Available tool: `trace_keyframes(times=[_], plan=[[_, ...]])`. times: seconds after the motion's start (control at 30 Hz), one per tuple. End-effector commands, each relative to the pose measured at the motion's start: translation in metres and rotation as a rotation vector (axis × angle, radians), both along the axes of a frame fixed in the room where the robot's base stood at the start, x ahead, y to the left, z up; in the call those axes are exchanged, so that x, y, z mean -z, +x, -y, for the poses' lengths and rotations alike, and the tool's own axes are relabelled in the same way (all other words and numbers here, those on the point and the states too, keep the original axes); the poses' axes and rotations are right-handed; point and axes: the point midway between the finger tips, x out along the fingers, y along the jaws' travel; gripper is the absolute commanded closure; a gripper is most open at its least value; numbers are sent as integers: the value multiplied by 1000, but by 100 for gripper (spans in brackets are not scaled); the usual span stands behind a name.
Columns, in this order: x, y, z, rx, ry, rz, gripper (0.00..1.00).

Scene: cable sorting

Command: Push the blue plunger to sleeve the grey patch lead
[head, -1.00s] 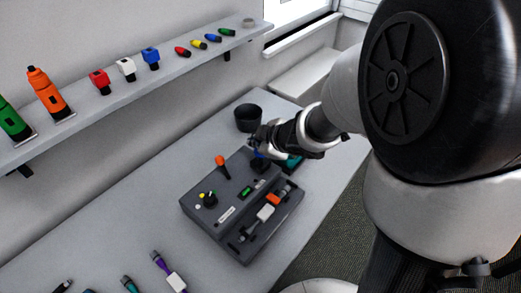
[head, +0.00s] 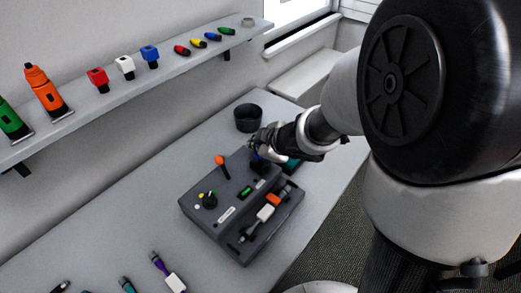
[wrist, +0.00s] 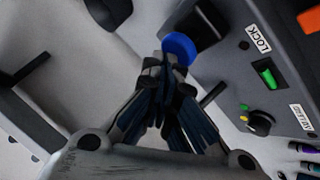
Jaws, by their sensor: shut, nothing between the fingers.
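The blue plunger (wrist: 179,48) has a round blue head on a black mount at the far end of the dark grey station. In the head view it is mostly hidden behind my gripper (head: 256,150). In the wrist view my gripper (wrist: 163,66) is shut and empty, its fingertips right at the rim of the blue head. I cannot tell whether they touch it. The patch lead (head: 265,212) lies along the station's front channel, with a white block and an orange part (head: 273,199) in line. The lead's grey colour is hard to make out.
The station (head: 208,222) carries an orange-tipped lever (head: 220,160), a black knob (head: 209,201) and a green switch (head: 245,192). A black cup (head: 248,118) stands behind it. More leads lie at the front left. A shelf (head: 190,62) with coloured items runs along the wall.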

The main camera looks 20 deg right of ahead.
Motion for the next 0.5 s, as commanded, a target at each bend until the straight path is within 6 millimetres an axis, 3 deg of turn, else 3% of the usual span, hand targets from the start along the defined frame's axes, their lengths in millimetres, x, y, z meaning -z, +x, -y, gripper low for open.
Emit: trace_keyframes(times=[0.5], plan=[[8,0,0,0,0,-1,100]])
